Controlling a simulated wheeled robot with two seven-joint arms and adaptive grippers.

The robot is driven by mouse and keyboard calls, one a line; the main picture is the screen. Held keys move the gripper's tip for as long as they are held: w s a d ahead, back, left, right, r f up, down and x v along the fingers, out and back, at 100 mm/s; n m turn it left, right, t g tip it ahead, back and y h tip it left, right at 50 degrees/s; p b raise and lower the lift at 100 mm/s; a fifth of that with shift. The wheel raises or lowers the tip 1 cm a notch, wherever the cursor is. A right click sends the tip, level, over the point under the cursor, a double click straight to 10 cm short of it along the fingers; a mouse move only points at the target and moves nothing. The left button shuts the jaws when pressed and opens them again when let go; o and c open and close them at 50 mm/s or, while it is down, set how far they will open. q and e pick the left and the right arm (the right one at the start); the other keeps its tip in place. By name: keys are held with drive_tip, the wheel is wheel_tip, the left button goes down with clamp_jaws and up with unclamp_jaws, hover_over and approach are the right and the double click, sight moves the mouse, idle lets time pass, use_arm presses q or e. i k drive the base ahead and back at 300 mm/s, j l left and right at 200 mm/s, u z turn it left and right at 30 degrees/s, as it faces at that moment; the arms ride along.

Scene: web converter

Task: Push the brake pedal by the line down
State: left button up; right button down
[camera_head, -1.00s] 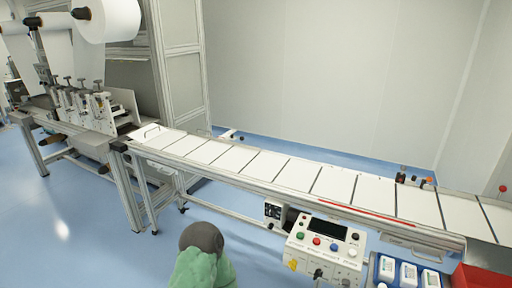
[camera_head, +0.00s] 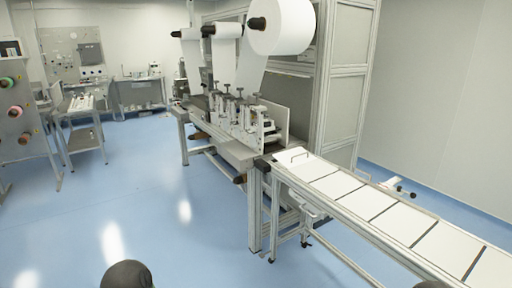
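The line is a web converter (camera_head: 245,125) with white rolls (camera_head: 283,24) above and a conveyor (camera_head: 340,189) running to the lower right. I cannot make out a brake pedal for certain. A small white part with dark ends (camera_head: 398,187) shows low behind the conveyor, near the wall; I cannot tell what it is. Neither gripper is in view. Only dark rounded parts, seemingly of my own arms, show at the bottom edge.
Blue floor (camera_head: 150,200) is open to the left of the line. A metal table (camera_head: 80,108) and a rack with coloured spools (camera_head: 18,125) stand at the left. A workbench (camera_head: 140,92) is at the back. The conveyor's frame legs (camera_head: 256,212) stand at centre.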

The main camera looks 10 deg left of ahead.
sight(261, 255)
drive_tip(key=i+j+u, duration=0.25)
drive_tip(key=i+u, duration=0.15)
drive_tip(key=i, duration=0.2)
drive_tip(key=i+u, duration=0.4)
drive_tip(key=i, duration=0.2)
drive_tip(key=i+j+z, duration=0.1)
drive_tip(key=i+z, duration=0.2)
drive_tip(key=i, duration=0.25)
drive_tip(key=i+j+z, duration=0.25)
drive_tip(key=i, duration=0.3)
drive_tip(key=i+j+z, duration=0.3)
drive_tip(key=i, duration=0.25)
drive_tip(key=i+j, duration=0.1)
drive_tip(key=i, duration=0.45)
